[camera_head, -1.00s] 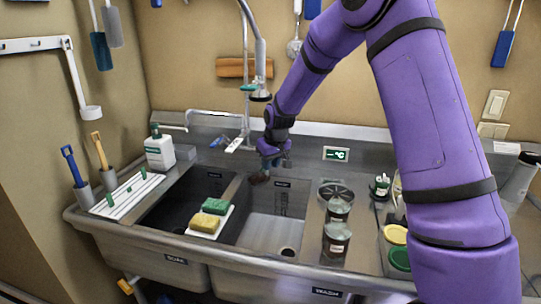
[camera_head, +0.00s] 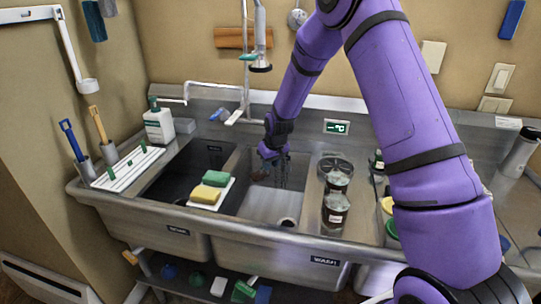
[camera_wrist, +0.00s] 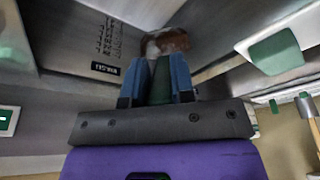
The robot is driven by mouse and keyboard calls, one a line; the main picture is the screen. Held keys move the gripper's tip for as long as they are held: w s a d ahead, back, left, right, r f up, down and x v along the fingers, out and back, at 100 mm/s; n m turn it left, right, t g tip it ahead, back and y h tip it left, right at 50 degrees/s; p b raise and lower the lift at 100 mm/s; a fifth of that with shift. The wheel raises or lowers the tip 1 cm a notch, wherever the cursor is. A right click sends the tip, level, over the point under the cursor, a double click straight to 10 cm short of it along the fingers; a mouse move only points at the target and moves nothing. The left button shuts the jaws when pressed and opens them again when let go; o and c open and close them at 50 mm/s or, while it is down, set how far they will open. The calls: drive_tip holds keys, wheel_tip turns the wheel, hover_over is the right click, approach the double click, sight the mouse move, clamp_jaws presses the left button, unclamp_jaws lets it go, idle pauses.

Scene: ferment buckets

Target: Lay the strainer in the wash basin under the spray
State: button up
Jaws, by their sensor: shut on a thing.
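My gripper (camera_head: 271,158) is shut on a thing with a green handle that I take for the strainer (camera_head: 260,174). In the wrist view my gripper (camera_wrist: 157,85) has blue fingers on either side of the green handle, and a brownish, partly whitish round end of the strainer (camera_wrist: 166,43) shows beyond the tips. The strainer is held inside the far part of the wash basin (camera_head: 265,208), near its back wall; whether it touches the basin I cannot tell. The spray head (camera_head: 260,67) hangs above and slightly left of my gripper. Any water is too faint to tell.
A dark basin labelled soak (camera_head: 165,213) lies left of the wash basin. A green sponge (camera_head: 216,178) and a yellow sponge (camera_head: 206,194) sit on a white board on the divider. Jars (camera_head: 335,211) stand on the counter right of the wash basin.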

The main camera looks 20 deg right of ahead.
drive_tip(key=shift+s+f, duration=0.1)
drive_tip(key=shift+f, duration=8.95)
clamp_jaws()
drive_tip(key=shift+f, duration=0.6)
drive_tip(key=o, duration=1.8)
unclamp_jaws()
drive_tip(key=shift+o, duration=0.2)
drive_tip(key=shift+r, duration=0.1)
drive_tip(key=w+v, duration=0.1)
drive_tip(key=v, duration=0.8)
drive_tip(key=shift+r, duration=0.55)
drive_tip(key=shift+w+a, duration=0.1)
drive_tip(key=shift+w, duration=0.05)
